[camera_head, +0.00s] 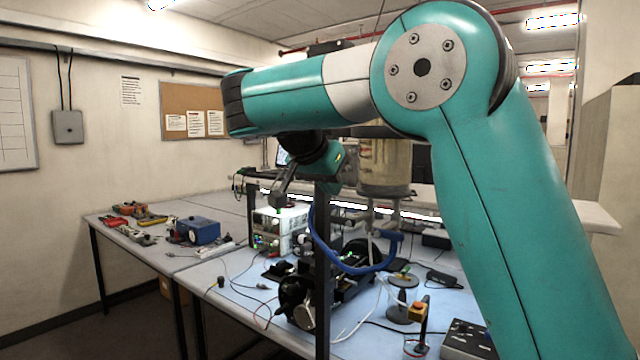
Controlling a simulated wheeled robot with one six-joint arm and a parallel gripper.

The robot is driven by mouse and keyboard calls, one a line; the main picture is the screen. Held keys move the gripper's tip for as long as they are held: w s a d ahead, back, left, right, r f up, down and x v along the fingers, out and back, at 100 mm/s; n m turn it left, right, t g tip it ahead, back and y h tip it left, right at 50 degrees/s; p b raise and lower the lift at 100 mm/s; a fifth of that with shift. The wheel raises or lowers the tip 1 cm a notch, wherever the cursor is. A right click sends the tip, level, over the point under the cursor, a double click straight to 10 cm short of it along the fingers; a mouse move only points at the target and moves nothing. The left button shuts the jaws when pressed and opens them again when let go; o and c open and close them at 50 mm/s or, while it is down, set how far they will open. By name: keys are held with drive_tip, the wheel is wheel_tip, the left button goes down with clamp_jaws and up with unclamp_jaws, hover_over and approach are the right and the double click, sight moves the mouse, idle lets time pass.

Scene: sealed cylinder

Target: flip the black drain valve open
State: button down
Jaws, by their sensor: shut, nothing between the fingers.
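My gripper (280,203) hangs below my teal arm near the middle of the picture. It looks small and dark, points down to the left, and is shut with nothing in it. A pale, cloudy cylinder (386,168) stands upright to its right, with its top hidden behind my arm. Thin fittings (370,245) run down beneath the cylinder. I cannot make out the black drain valve for certain among these dark parts, nor its position. My gripper is clearly left of the cylinder in the picture and does not appear to touch it.
A dark upright post (322,285) and a blue hose (345,268) stand between my gripper and the cylinder. Black machinery (295,298), stacked instruments (280,232) and loose cables crowd the bench (225,270). A blue box (198,230) and tools lie further left.

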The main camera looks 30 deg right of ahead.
sight(342, 221)
drive_tip(key=shift+w+d+f, duration=0.1)
drive_tip(key=shift+d+f, duration=0.05)
drive_tip(key=shift+f, duration=1)
drive_tip(key=shift+d+f, duration=0.15)
drive_tip(key=shift+f, duration=1)
